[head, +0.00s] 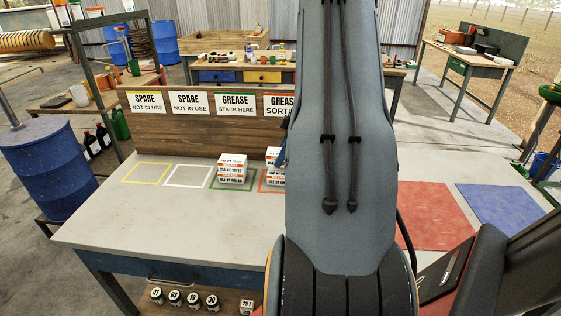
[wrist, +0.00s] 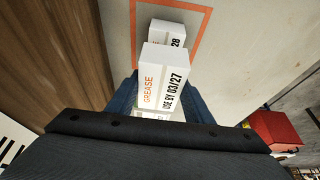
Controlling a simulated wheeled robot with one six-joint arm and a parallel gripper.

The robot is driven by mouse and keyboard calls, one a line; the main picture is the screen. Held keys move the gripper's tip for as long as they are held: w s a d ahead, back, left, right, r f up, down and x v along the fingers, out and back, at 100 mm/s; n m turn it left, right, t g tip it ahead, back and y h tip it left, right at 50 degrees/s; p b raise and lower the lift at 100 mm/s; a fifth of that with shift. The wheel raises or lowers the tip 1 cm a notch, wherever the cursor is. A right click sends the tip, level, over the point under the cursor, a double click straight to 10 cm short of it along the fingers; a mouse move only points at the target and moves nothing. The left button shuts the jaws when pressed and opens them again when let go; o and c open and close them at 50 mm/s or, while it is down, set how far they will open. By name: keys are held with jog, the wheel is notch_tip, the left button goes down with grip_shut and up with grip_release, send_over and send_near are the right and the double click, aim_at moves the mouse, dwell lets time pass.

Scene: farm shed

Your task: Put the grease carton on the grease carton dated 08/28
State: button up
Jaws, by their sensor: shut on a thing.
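In the wrist view my gripper (wrist: 160,98) is shut on a white grease carton (wrist: 166,62) labelled "USE BY 03/27". Past it, a second white carton (wrist: 165,33) sits inside an orange-red outline; only "28" of its date shows, the rest is covered. A lettered white sliver shows below the held carton; I cannot tell what it belongs to. In the head view two stacked cartons (head: 232,172) stand in the green outline, under the "GREASE STACK HERE" sign.
The grey workbench (head: 110,220) has empty yellow (head: 147,173) and white (head: 187,177) outlines at left. A wooden back board (head: 190,136) carries the signs. Several jars (head: 192,300) stand on the shelf below. A blue drum (head: 50,165) stands left of the bench.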

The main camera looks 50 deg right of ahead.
jog(key=shift+a+f+p, duration=0.1)
jog(key=shift+f+p, duration=0.5)
jog(key=shift+f, duration=1.2)
jog(key=shift+f, duration=0.15)
jog(key=o, duration=1.1)
jog(key=shift+r, duration=0.3)
jog(key=b+v, duration=0.4)
jog(key=v, duration=0.7)
jog(key=shift+r+b, duration=0.35)
